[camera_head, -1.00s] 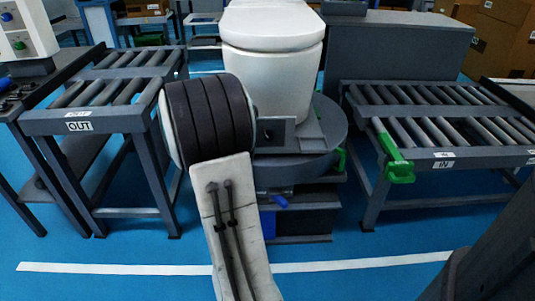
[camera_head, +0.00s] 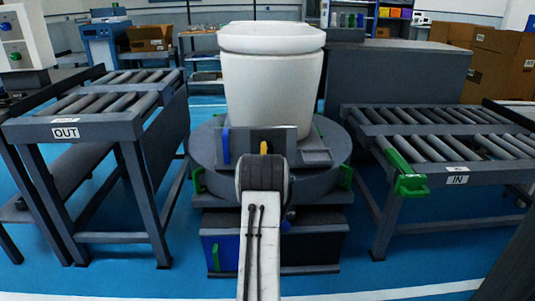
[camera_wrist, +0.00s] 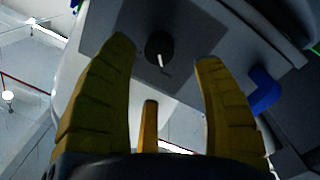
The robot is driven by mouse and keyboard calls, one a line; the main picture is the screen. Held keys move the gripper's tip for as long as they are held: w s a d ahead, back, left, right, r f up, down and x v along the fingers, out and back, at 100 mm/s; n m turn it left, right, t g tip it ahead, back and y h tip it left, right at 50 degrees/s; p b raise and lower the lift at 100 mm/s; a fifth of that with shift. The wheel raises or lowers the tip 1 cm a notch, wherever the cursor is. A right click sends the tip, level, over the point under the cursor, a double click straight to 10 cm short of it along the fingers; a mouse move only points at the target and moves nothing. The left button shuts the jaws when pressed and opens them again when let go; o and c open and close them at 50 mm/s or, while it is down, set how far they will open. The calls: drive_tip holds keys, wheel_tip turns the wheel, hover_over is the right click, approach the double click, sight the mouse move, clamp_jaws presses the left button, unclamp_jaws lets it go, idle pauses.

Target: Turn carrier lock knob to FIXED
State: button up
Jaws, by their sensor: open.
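The carrier lock knob (camera_wrist: 160,48) is a round black knob with a white pointer line on a grey panel (camera_wrist: 205,35) in the wrist view. The line runs roughly up and down in that picture, tilted slightly. The yellow fingers of my gripper (camera_wrist: 163,52) are spread open, one on each side of the knob, with no contact visible. In the head view my gripper (camera_head: 264,148) is in front of the carrier's grey panel (camera_head: 284,138), below the white toilet (camera_head: 272,85). There my arm hides the knob. No FIXED label is readable.
A blue lever (camera_head: 226,146) is beside the panel; a blue part (camera_wrist: 265,90) is right of the fingers in the wrist view. The OUT roller conveyor (camera_head: 85,128) stands left, the IN conveyor (camera_head: 440,172) right, with a green stop (camera_head: 411,186).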

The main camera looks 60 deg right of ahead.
sight(268, 149)
drive_tip(key=shift+w+d+f+b, duration=0.2)
drive_tip(key=shift+w+d+b, duration=0.2)
drive_tip(key=shift+d+b, duration=0.4)
drive_tip(key=shift+b+x, duration=0.4)
drive_tip(key=shift+x, duration=1.85)
drive_tip(key=shift+r, duration=0.25)
drive_tip(key=shift+w+r, duration=0.1)
drive_tip(key=c, duration=1.2)
